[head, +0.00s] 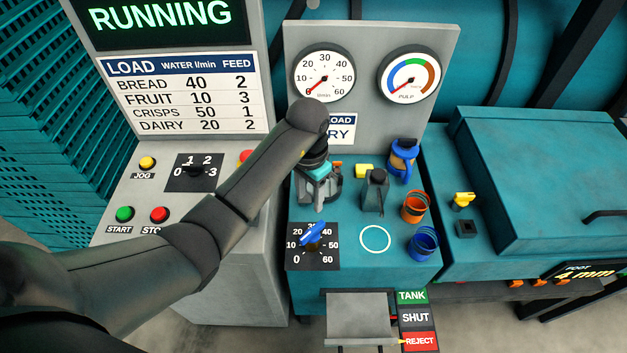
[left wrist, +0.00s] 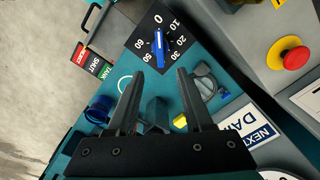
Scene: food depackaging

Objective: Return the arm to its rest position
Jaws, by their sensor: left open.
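My left arm (head: 235,195) reaches in from the left across the grey control panel. My left gripper (head: 318,188) points down over the teal console, behind the blue-handled flow dial. In the left wrist view its two fingers (left wrist: 160,78) are spread with nothing held between them. The flow dial (head: 313,236) also shows beyond the fingertips in the left wrist view (left wrist: 158,43), apart from them. The arm and wrist hide part of the console and the panel behind. My right gripper is in neither view.
Orange (head: 414,208) and blue (head: 423,243) cups stand at the console's right. A dark block (head: 375,192) and a blue-handled container (head: 403,160) stand near the gauge board (head: 368,75). A grey flap (head: 360,318) juts out in front. A teal lidded box (head: 545,180) stands right.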

